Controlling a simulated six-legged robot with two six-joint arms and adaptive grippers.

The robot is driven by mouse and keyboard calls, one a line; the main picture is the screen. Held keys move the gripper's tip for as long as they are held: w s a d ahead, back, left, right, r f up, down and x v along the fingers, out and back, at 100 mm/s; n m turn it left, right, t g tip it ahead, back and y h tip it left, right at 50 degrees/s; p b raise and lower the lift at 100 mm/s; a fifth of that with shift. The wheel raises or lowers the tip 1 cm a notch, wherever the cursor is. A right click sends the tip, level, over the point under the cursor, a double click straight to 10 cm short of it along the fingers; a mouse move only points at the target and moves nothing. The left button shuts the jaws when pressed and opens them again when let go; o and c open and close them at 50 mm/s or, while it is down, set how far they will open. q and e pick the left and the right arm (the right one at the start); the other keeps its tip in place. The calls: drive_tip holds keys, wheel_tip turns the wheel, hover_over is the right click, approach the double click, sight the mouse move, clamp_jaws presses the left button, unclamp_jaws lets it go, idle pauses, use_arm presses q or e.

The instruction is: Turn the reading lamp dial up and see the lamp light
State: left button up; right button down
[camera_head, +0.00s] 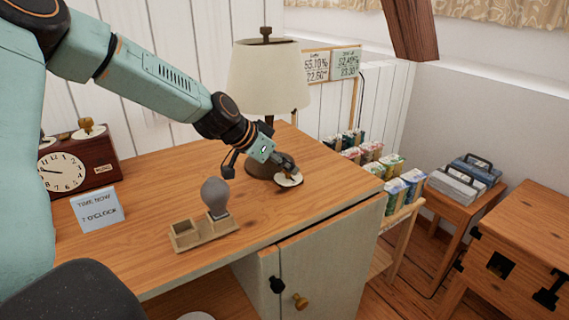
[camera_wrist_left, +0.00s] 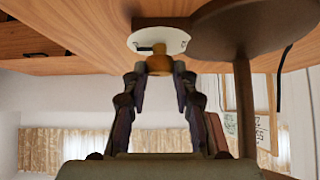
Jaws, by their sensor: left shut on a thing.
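The reading lamp (camera_head: 265,85) stands at the back of the desk, with a cream shade and a dark brown base. No bright glow shows on its shade. Its dial (camera_head: 289,181) is a pale disc on the desktop in front of the base. In the left wrist view the dial's white plate (camera_wrist_left: 172,40) has a dark mark, and its brass knob (camera_wrist_left: 159,64) sits between my fingertips. My left gripper (camera_head: 287,166) is shut on this knob; it also shows in the left wrist view (camera_wrist_left: 160,78). My right gripper is not in view.
On the desk (camera_head: 150,262) are a wooden holder (camera_head: 186,236) with a grey bulb (camera_head: 215,196), a sign (camera_head: 97,209) and a clock (camera_head: 75,168). A rack of packets (camera_head: 408,187) stands beyond the right edge. The desktop's front middle is clear.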

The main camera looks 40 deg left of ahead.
use_arm(q)
clamp_jaws()
drive_tip(key=shift+s+d+n+p, duration=0.1)
drive_tip(key=shift+n+p, duration=0.3)
drive_tip(key=shift+p, duration=0.35)
drive_tip(key=n+y+p, duration=0.3)
drive_tip(key=n+p, duration=0.1)
drive_tip(key=p, duration=0.2)
drive_tip(key=n+g+y+p, duration=0.1)
drive_tip(key=n+y+p, duration=0.2)
drive_tip(key=p, duration=0.3)
drive_tip(key=d+n+g+y+p, duration=0.1)
drive_tip(key=n+y+p, duration=0.2)
drive_tip(key=n+p, duration=0.2)
drive_tip(key=shift+r+n+y+p, duration=0.15)
drive_tip(key=shift+n+y+p, duration=0.15)
drive_tip(key=shift+p, duration=0.2)
drive_tip(key=shift+w+d+n+g+y+p, duration=0.1)
drive_tip(key=shift+w+n+g+y+p, duration=0.2)
drive_tip(key=shift+n+g+y+p, duration=0.45)
drive_tip(key=shift+n, duration=0.85)
drive_tip(key=shift+w+n+g+y, duration=0.1)
drive_tip(key=shift+n+g+y, duration=0.15)
drive_tip(key=shift+n+g, duration=0.3)
drive_tip(key=shift+f+n, duration=0.2)
drive_tip(key=shift+n, duration=0.05)
